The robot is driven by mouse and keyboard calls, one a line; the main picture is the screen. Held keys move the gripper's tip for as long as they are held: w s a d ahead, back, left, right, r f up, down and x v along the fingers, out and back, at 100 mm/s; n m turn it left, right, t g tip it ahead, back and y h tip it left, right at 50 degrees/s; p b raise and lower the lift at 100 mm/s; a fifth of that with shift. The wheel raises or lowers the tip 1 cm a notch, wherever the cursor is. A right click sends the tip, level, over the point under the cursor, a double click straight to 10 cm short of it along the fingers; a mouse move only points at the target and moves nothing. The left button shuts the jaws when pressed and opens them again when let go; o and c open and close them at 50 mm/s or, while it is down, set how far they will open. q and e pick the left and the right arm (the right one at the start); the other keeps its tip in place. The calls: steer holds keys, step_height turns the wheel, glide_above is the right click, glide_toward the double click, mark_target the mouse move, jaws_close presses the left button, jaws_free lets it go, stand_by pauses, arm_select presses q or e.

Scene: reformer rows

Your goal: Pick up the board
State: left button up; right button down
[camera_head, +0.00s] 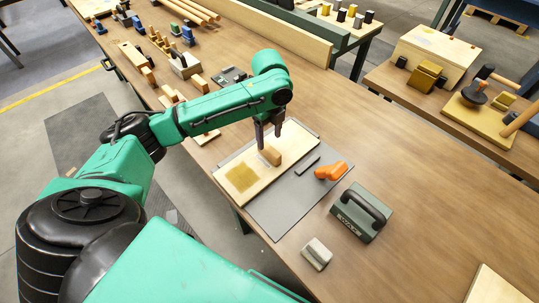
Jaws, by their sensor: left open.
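A pale wooden board (228,176) with a yellowish square patch lies on a grey mat (271,216) on the wooden workbench. A small wooden block (272,156) sits on the board near its far half. My left gripper (269,143) is open, fingers pointing down, over the far part of the board and right by the block. I cannot tell whether the fingers touch the block or the board. My right gripper is not in view.
On the mat beside the board are a thin dark bar (307,165) and an orange tool (331,171). A dark green handled block (361,212) and a small pale block (317,253) stand nearby.

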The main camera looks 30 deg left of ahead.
mark_target(269, 148)
arm_select(q)
steer(key=shift+s+f, duration=0.15)
steer(key=shift+f, duration=1.8)
jaws_close()
steer(key=shift+r+p, duration=0.1)
steer(key=shift+p, duration=0.2)
